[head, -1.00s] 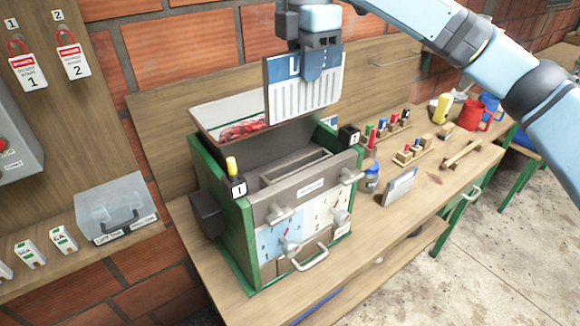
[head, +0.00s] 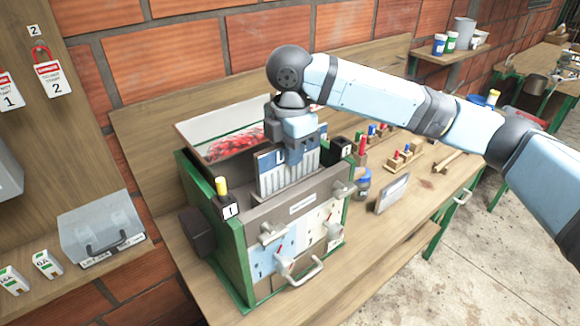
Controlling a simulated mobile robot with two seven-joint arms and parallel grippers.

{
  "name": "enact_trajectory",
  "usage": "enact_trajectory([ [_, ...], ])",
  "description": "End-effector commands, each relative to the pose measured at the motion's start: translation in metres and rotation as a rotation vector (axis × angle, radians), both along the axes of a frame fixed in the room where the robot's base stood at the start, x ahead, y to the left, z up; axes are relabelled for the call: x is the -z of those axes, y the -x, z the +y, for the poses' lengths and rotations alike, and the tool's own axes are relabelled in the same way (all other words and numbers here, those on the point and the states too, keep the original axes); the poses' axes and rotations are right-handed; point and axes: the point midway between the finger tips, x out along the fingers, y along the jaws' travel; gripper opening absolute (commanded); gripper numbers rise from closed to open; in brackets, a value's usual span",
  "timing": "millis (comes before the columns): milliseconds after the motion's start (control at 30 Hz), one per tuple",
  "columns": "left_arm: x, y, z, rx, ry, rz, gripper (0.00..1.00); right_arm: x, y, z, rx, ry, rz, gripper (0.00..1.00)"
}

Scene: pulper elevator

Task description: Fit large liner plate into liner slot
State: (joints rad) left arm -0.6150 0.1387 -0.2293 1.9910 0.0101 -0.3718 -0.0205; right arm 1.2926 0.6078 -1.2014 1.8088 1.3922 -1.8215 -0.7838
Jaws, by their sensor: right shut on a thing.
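The large liner plate (head: 286,180) is a ribbed white panel with a blue top band marked with a letter. My right gripper (head: 298,148) is shut on its top edge and holds it roughly upright. The plate is at the top opening of the green-sided machine (head: 228,262), behind the brown front panel (head: 304,204). Its lower edge is hidden there, and the liner slot is mostly covered by the plate. I cannot tell whether the plate is inside the slot or just above it. My left gripper is not in view.
A tray of red berries (head: 236,142) sits behind the plate. Black blocks marked 1 (head: 229,208) and 3 (head: 343,149) flank the opening. A blue-lidded jar (head: 363,184) and a tilted card (head: 392,194) stand to the right. Several small tools lie farther along the bench.

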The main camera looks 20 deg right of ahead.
Motion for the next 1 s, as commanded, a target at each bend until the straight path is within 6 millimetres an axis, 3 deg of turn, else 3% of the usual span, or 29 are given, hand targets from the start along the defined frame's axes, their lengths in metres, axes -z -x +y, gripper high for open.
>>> enact_trajectory([
  [367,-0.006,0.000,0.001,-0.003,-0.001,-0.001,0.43,0.042,0.000,0.000,0.000,-0.001,0.001,0.00],
  [733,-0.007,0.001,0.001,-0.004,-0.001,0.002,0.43,0.046,0.000,0.000,0.000,0.000,0.000,0.00],
  [767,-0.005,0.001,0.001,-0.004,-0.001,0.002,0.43,0.047,0.000,0.000,0.000,0.000,0.000,0.24],
  [833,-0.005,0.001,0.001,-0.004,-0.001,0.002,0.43,0.047,0.000,0.000,0.000,0.000,0.000,0.40],
  [1000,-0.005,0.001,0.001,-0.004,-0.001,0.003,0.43,0.047,0.000,0.000,0.000,0.000,0.001,0.42],
])
